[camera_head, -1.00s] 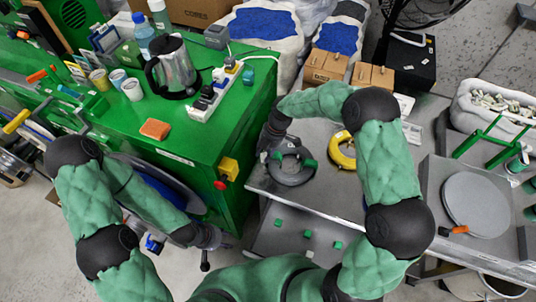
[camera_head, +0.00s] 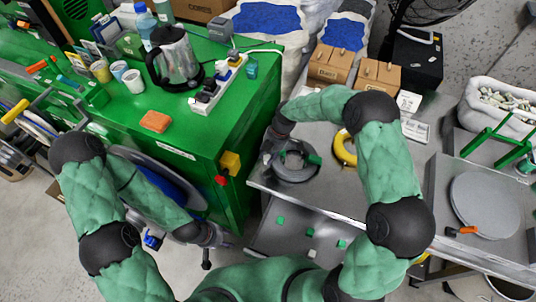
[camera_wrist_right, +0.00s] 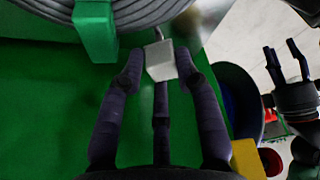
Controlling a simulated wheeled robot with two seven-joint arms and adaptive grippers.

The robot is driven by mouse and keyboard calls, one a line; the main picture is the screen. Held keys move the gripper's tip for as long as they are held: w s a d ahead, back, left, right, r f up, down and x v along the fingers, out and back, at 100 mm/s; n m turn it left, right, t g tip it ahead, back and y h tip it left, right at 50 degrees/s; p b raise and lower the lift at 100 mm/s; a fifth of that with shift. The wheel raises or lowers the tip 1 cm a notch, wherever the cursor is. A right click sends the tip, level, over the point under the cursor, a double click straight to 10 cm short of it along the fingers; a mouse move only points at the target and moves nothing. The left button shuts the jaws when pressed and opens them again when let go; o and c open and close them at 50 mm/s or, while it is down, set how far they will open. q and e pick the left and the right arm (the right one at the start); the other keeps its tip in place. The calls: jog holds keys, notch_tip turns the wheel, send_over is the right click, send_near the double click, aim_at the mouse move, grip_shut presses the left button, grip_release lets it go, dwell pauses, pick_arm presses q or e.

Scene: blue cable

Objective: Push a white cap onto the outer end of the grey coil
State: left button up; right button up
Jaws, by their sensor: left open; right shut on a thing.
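The grey coil (camera_head: 296,176) lies on the grey table, with a green clip (camera_head: 313,159) around it. In the right wrist view the coil (camera_wrist_right: 150,12) and a green clip (camera_wrist_right: 95,30) fill the top left. My right gripper (camera_wrist_right: 160,68) is shut on a white cap (camera_wrist_right: 161,62), beside the coil's outer side. A thin grey end (camera_wrist_right: 158,34) meets the top of the cap; I cannot tell how deep it sits. My left gripper (camera_head: 207,238) is open and empty, low beside the green bench and away from the coil; it also shows in the right wrist view (camera_wrist_right: 283,48).
A yellow coil (camera_head: 344,148) lies right of the grey one, partly behind my right arm. Small green and white blocks (camera_head: 311,253) lie on the lower surface. The green bench (camera_head: 190,130) with a kettle (camera_head: 174,60) stands left. A round grey plate (camera_head: 486,205) is at right.

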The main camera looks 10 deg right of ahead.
jog(key=shift+f+b, duration=1.15)
dwell(2.6)
jog(key=o, duration=0.4)
jog(key=shift+o, duration=0.3)
jog(key=o, duration=0.5)
jog(key=shift+r+p, duration=2.1)
jog(key=shift+r, duration=1.45)
jog(key=shift+s, duration=0.1)
